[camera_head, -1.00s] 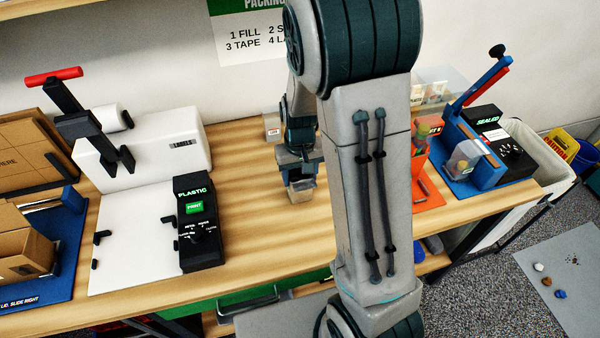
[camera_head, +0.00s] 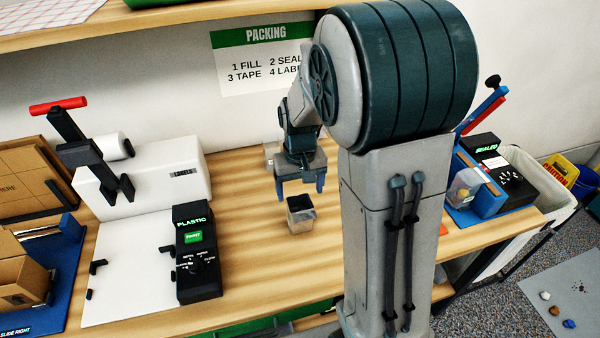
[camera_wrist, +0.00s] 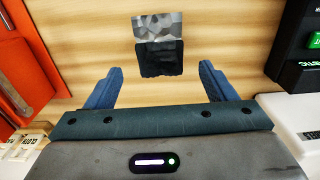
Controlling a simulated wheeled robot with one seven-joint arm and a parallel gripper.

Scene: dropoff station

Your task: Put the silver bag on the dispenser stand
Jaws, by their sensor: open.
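The silver bag (camera_head: 301,214) stands upright on the wooden table, small, with a crinkled silver face and a darker part. It also shows in the wrist view (camera_wrist: 160,28), just beyond the fingertips. My gripper (camera_head: 300,190) is open and empty above the bag, its blue fingers spread wide and apart from it. In the wrist view my gripper (camera_wrist: 156,72) has a finger on either side of the bag's line. An orange fixture (camera_wrist: 22,75) lies at the left edge of the wrist view. I cannot tell whether it is the dispenser stand; my arm hides that area in the head view.
A black console reading PLASTIC (camera_head: 197,265) and a white label machine (camera_head: 160,170) stand left of the bag. A blue sealer (camera_head: 480,180) stands at the right end. The wooden table (camera_head: 255,270) is clear around the bag.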

